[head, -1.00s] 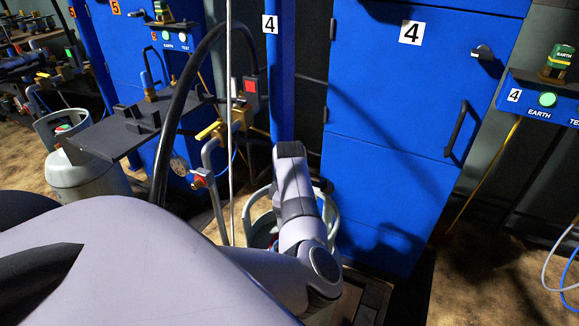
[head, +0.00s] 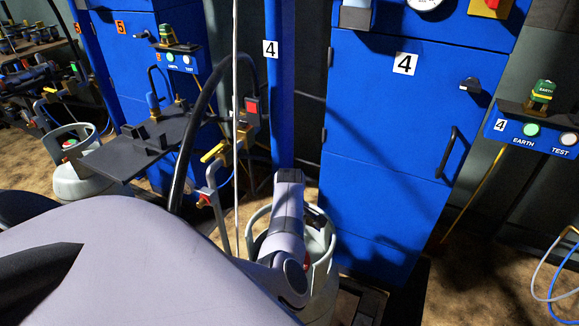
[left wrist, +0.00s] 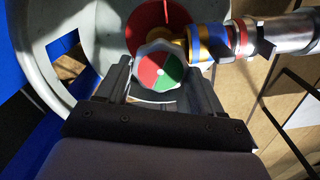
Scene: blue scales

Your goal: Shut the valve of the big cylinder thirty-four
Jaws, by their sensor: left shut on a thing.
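In the left wrist view, my left gripper (left wrist: 159,70) is shut on the valve knob (left wrist: 160,66), a lobed handwheel with red, green and pale parts. One finger is on each side of it. The knob sits inside the pale grey collar (left wrist: 98,25) of the big cylinder, over a red round part (left wrist: 147,14). In the head view the cylinder (head: 322,275) stands low in front of the blue cabinet, partly hidden by my left arm. The gripper's fingers cannot be made out there. No number is readable on the cylinder. My right gripper is not in view.
A connector (left wrist: 215,42) with blue, brass and red bands joins the valve from the right. The blue cabinet marked 4 (head: 385,150) stands close behind the cylinder. A black hose (head: 190,130) and bent grey pipe (head: 218,195) rise left of it. Another cylinder (head: 80,180) stands farther left.

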